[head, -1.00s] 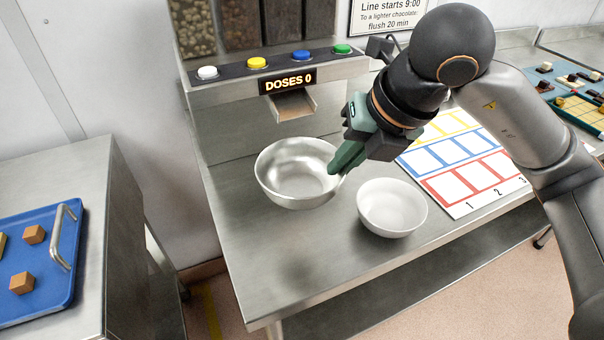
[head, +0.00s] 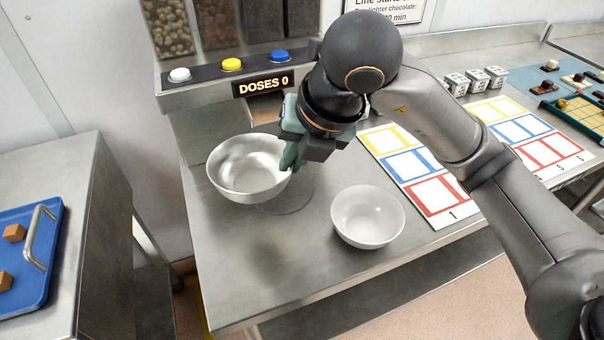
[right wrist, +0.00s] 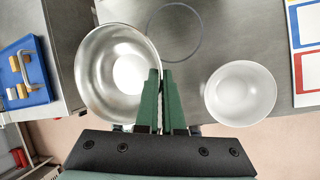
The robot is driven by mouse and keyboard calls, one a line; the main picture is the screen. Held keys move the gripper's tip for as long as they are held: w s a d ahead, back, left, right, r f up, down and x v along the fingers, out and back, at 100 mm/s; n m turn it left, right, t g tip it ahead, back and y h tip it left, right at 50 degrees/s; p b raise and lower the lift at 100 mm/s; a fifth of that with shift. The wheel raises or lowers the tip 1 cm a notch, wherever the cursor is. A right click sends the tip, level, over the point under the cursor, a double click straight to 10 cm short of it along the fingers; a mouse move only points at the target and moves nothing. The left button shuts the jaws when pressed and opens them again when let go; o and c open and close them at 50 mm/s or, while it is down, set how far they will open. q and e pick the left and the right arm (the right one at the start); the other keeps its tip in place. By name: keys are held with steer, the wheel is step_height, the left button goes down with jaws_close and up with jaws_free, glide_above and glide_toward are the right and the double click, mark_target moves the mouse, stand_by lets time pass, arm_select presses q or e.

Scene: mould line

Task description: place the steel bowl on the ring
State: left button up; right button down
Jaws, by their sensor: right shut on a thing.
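The steel bowl (head: 240,172) is a shiny, wide, empty bowl, roughly upright. My right gripper (head: 290,160) is shut on the right side of its rim. In the right wrist view the fingers (right wrist: 161,95) pinch the rim of the bowl (right wrist: 95,75). The bowl appears held above the steel table, though the gap is hard to judge. The ring (right wrist: 202,32) is a thin dark circle flat on the table. In the head view the ring (head: 312,195) shows right of the bowl, which partly hides it. My left gripper is out of view.
A white bowl (head: 368,218) stands on the table (head: 300,265), right of the ring. Behind is a dispenser with coloured buttons and a "DOSES 0" sign (head: 263,84). Numbered cards (head: 420,175) lie at right. A blue tray (head: 25,285) is on the left counter.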

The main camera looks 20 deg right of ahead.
steer(key=w+d+f, duration=0.1)
steer(key=w+f, duration=0.1)
steer(key=w+d+f, duration=0.2)
steer(key=w+d+f+b, duration=0.1)
steer(key=w+d+f, duration=0.1)
steer(key=w+f, duration=0.1)
steer(key=shift+d, duration=0.2)
steer(key=f, duration=0.3)
steer(key=shift+w+d+f, duration=0.25)
steer(key=shift+w+d, duration=0.1)
steer(key=shift+w, duration=0.05)
steer(key=shift+f, duration=0.35)
steer(key=shift+f, duration=0.15)
steer(key=c, duration=1)
jaws_free()
steer(key=shift+c, duration=0.2)
